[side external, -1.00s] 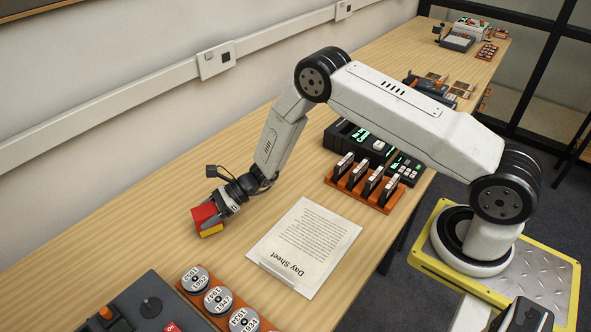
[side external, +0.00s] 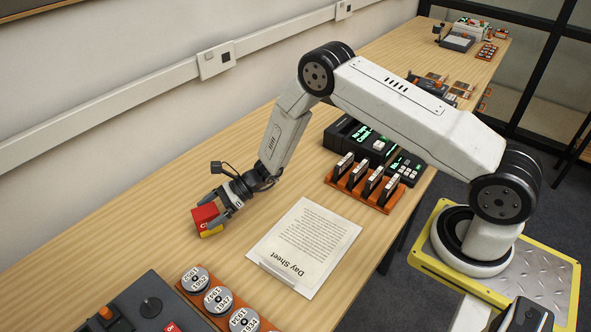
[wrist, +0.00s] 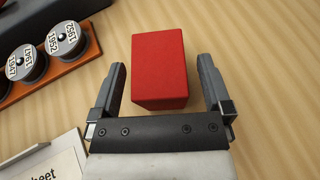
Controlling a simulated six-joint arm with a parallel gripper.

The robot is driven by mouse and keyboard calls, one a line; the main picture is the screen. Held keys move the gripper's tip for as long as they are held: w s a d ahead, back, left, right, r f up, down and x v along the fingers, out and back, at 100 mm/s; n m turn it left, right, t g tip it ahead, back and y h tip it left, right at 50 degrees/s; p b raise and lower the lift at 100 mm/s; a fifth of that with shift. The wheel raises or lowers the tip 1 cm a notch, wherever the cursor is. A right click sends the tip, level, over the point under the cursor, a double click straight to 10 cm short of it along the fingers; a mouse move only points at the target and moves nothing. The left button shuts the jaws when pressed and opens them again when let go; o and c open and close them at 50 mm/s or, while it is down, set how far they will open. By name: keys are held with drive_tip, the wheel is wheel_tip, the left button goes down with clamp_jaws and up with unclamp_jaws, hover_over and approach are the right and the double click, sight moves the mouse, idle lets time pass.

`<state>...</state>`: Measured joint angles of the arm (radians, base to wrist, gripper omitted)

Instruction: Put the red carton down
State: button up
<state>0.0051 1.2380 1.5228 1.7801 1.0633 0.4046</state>
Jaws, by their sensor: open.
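The red carton (side external: 205,219) stands on the bare wooden table, with a yellow band low on its side in the side view. In the wrist view the red carton (wrist: 160,68) lies between and ahead of my two fingers, with a gap on each side. My gripper (wrist: 163,82) is open and empty. In the side view my gripper (side external: 222,205) is right beside the carton, its fingers partly around it. The carton's underside is hidden.
A Day Sheet page (side external: 305,243) lies to the right of the carton. A rack of labelled round reels (side external: 218,299) and a dark console (side external: 135,308) are in front. An orange rack with upright dark cartridges (side external: 365,187) stands behind. Bare table surrounds the carton.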

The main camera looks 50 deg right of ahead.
drive_tip(key=v, duration=1)
drive_tip(key=shift+s+d, duration=0.25)
drive_tip(key=shift+d, duration=0.05)
drive_tip(key=shift+r, duration=0.1)
drive_tip(key=s+d+r+n+g+h, duration=0.1)
drive_tip(key=s+d+r+n+h, duration=0.2)
drive_tip(key=s+r+n+h, duration=0.3)
drive_tip(key=s+d+r+n+g+h, duration=0.1)
drive_tip(key=s+r+n+h, duration=0.5)
drive_tip(key=s+n, duration=0.8)
drive_tip(key=shift+s+d+r+n, duration=0.3)
drive_tip(key=shift+d+r+n, duration=0.3)
drive_tip(key=shift+d+n, duration=0.45)
